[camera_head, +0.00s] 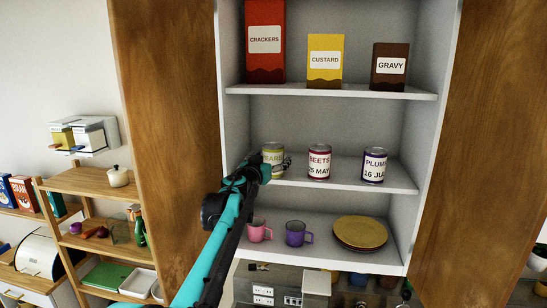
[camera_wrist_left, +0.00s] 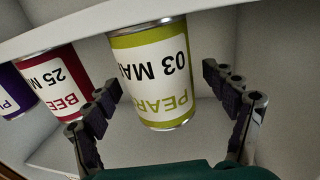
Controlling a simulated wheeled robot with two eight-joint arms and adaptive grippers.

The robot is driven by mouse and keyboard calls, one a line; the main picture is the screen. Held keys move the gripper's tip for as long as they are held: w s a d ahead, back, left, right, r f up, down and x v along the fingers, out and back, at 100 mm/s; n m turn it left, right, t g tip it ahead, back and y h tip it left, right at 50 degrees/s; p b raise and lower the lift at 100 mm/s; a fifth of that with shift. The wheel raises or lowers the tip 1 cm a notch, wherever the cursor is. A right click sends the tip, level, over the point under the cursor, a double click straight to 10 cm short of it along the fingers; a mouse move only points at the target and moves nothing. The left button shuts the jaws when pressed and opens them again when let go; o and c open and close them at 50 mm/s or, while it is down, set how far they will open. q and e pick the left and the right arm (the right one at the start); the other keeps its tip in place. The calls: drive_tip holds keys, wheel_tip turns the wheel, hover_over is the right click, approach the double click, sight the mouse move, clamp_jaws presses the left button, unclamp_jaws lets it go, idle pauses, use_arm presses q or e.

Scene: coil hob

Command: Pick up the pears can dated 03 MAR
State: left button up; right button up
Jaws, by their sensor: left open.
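The pears can (camera_head: 272,152) is yellow-green with a white label and stands on the middle shelf at the left. In the left wrist view, which is upside down, the can (camera_wrist_left: 152,75) reads PEARS and 03 MAR. My left gripper (camera_head: 275,165) is open, with its fingers on either side of the can; they show in the wrist view (camera_wrist_left: 162,85). The left-hand finger there looks close to the can's side; I cannot tell whether it touches. The gripper covers the can's lower part in the head view. My right gripper is not in view.
The beets can (camera_head: 319,162), 25 MAY, and the plums can (camera_head: 374,165) stand to the right on the same shelf (camera_head: 340,183). Boxes stand on the shelf above. A pink mug (camera_head: 259,231), a purple mug (camera_head: 296,234) and yellow plates (camera_head: 360,232) are below.

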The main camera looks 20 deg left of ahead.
use_arm(q)
drive_tip(key=shift+w, duration=0.65)
drive_tip(key=shift+s, duration=0.1)
drive_tip(key=c, duration=1.7)
drive_tip(key=shift+r, duration=0.1)
